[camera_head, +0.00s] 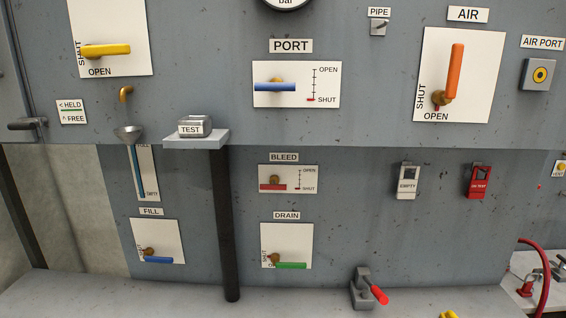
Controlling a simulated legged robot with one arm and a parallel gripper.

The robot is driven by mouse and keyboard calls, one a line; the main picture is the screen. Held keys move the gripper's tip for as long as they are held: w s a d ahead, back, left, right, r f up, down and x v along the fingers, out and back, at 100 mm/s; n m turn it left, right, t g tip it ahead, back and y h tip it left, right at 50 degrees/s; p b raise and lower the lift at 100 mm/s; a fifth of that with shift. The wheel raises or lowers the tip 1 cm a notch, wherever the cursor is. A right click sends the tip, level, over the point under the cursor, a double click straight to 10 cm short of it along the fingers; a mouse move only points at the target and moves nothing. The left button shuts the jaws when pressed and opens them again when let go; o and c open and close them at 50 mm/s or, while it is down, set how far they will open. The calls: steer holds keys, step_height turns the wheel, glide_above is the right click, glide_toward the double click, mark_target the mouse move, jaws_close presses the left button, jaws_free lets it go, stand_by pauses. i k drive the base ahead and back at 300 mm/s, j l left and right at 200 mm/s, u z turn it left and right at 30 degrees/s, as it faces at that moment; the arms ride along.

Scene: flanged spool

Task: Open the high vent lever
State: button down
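No lever in view carries a readable high vent label. A yellow lever (108,50) sits on a white plate (125,18) at the top left. Its handle lies level and points right from a brass pivot. SHUT is written up the plate's left side and OPEN along the bottom. The top of this plate, and any name above it, is cut off by the frame. My gripper is not in view.
A blue PORT lever (275,87) and an upright orange AIR lever (455,72) are on the upper panel. A shelf (207,139) on a dark post (225,230) holds a TEST block (194,127). A red-handled lever (378,295) stands on the lower ledge.

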mark_target(91, 52)
steer(key=u, duration=1.3)
